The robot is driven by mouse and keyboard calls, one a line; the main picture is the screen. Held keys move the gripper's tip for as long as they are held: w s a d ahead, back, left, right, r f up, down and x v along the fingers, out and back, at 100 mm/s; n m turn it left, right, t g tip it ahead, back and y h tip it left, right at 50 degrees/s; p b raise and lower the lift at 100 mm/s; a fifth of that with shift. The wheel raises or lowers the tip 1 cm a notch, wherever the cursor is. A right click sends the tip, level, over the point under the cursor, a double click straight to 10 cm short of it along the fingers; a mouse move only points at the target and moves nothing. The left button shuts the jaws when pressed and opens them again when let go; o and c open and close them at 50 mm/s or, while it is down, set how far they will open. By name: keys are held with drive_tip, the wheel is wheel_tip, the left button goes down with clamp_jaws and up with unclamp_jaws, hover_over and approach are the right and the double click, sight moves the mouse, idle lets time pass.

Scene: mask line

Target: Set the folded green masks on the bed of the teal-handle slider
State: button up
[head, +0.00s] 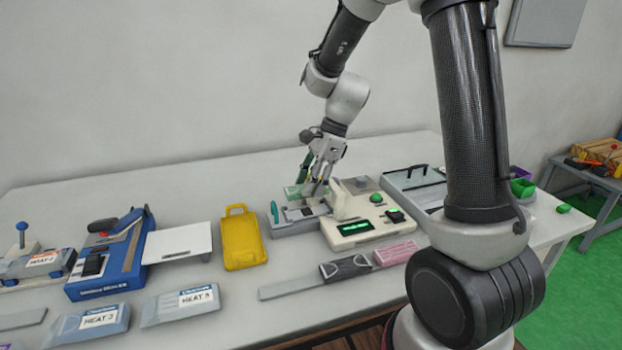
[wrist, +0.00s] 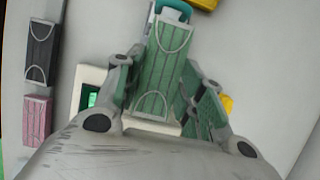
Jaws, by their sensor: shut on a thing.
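The folded green masks (wrist: 162,62), with pleats and pale ear loops, lie between the fingers of my gripper (wrist: 160,80) in the wrist view. My gripper (head: 316,186) is shut on them. In the head view the green masks (head: 294,191) show partly behind the fingers, over the grey slider (head: 292,228). The slider's teal handle (head: 275,212) stands at its left; the teal also shows past the masks' far end in the wrist view (wrist: 176,7). The masks and fingers hide much of the bed. I cannot tell whether the masks touch it.
A cream machine with a green display (head: 358,229) stands right beside the slider. A yellow tray (head: 241,240) lies to the left, then a blue sealer (head: 108,258).

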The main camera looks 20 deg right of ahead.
sight(311, 211)
drive_tip(key=shift+f, duration=2.7)
drive_tip(key=shift+f, duration=0.2)
drive_tip(key=o, duration=0.9)
drive_tip(key=shift+r, duration=0.1)
drive_tip(key=shift+r, duration=0.95)
drive_tip(key=shift+r, duration=0.1)
